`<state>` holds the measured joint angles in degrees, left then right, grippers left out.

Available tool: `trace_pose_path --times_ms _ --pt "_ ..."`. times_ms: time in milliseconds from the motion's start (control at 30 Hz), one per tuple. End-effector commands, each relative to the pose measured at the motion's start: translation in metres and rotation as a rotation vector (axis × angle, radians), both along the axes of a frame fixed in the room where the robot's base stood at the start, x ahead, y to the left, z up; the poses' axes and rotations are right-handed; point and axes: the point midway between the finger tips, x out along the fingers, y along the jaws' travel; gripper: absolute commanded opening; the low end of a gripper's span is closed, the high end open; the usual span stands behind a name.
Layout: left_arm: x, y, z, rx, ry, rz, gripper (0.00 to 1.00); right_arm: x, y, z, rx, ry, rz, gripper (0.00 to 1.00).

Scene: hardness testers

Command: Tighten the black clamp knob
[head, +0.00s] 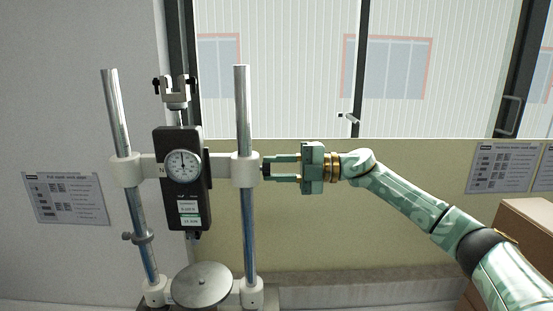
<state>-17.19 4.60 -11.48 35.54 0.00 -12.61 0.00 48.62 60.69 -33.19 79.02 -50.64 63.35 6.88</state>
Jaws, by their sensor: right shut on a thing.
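The hardness tester has a black body with a round dial (184,166) and stands between two upright steel columns. A white clamp collar (245,170) sits around the right column. The black clamp knob (266,170) is on the right side of this collar, small and mostly hidden between the fingers. My right gripper (270,168) comes in level from the right and is shut on the knob, one finger above and one below it. My left gripper is not in view.
A round metal plate (202,285) lies at the stand's base, below the dial. A small collar with a screw (138,237) is on the left column. A cardboard box (524,225) stands at the right edge. A window fills the back.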

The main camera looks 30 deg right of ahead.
Motion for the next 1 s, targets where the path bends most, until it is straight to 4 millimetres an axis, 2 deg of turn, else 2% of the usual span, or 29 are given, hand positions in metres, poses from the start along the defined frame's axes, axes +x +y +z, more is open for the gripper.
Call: trace_pose_path --times_ms 100,500,1000 --pt "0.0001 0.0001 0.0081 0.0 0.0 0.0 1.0 0.0001 -0.0007 0.0022 0.051 0.081 -0.002 0.05" --pt "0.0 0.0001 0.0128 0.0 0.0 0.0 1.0 0.0001 -0.0005 -0.0002 0.168 0.273 -0.002 0.05" --pt "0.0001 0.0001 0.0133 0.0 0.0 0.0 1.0 0.0001 -0.0005 -0.0007 0.196 0.318 -0.002 0.05"
